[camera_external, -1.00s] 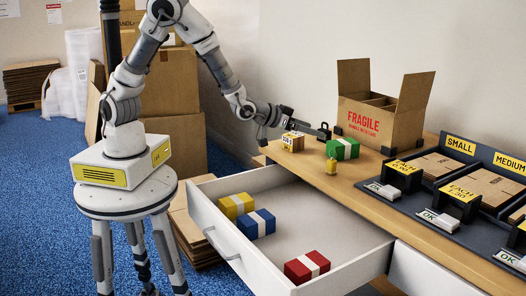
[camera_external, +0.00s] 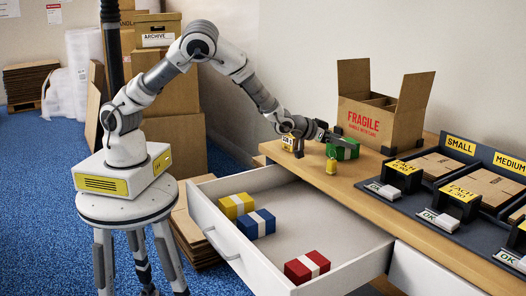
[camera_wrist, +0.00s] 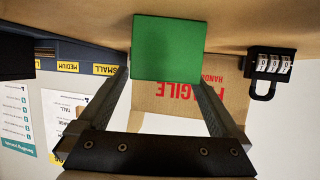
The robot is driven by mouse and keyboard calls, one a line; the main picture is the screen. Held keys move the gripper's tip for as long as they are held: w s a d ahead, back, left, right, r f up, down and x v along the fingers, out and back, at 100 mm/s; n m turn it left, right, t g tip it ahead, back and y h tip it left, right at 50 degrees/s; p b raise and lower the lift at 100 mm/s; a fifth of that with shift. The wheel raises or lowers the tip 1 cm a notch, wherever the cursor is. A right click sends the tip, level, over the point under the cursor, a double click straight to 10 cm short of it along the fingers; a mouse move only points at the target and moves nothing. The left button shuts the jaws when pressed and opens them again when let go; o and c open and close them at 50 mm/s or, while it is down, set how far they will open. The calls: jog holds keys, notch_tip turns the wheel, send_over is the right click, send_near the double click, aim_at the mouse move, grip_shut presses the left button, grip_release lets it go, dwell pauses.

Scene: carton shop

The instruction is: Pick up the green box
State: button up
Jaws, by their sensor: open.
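The green box (camera_external: 346,149) with a white band sits on the wooden counter, in front of the open FRAGILE carton. In the wrist view the green face of the box (camera_wrist: 166,48) lies ahead, between the fingertips. My gripper (camera_external: 333,141) is at the box's left side in the external view, partly covering it. In the wrist view my gripper (camera_wrist: 164,80) is open, with one finger on each side of the green box. I cannot tell whether the fingers touch it.
The FRAGILE carton (camera_external: 370,122) stands behind the box. A padlock (camera_wrist: 272,66) is beside it in the wrist view. The open drawer (camera_external: 280,232) holds yellow, blue and red boxes. Price stands (camera_external: 402,175) are to the right.

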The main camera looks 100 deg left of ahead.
jog(key=shift+b+x, duration=0.55)
jog(key=shift+x, duration=1.7)
jog(key=shift+s+a+f, duration=0.1)
jog(key=shift+f, duration=0.1)
jog(key=c, duration=1.4)
jog(key=shift+o, duration=0.2)
